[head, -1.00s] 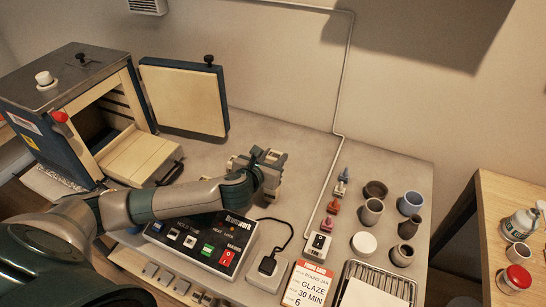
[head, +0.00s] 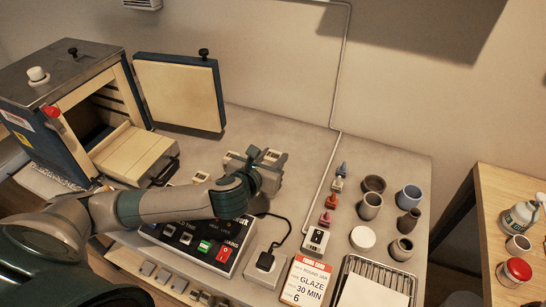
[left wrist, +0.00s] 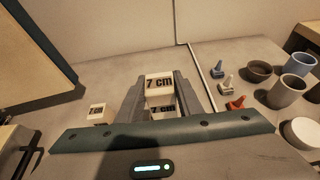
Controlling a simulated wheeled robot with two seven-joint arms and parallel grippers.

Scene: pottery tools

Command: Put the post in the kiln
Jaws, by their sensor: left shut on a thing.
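My left gripper (head: 268,168) is over the table, right of the kiln and behind the control box. It is shut on a pale post marked 7 CM, which shows between the fingers in the left wrist view (left wrist: 159,86). Another 7 CM marking shows lower between the fingers; I cannot tell whether it is a separate post. A smaller pale post (left wrist: 97,112) stands left of the fingers, also seen in the head view (head: 200,177). The kiln (head: 68,72) is at the left with its door (head: 180,92) open and a pale shelf (head: 133,153) at its mouth. My right gripper is not in view.
A control box (head: 190,243) with switches lies under my left forearm. A wire rack (head: 385,277) is at front right.

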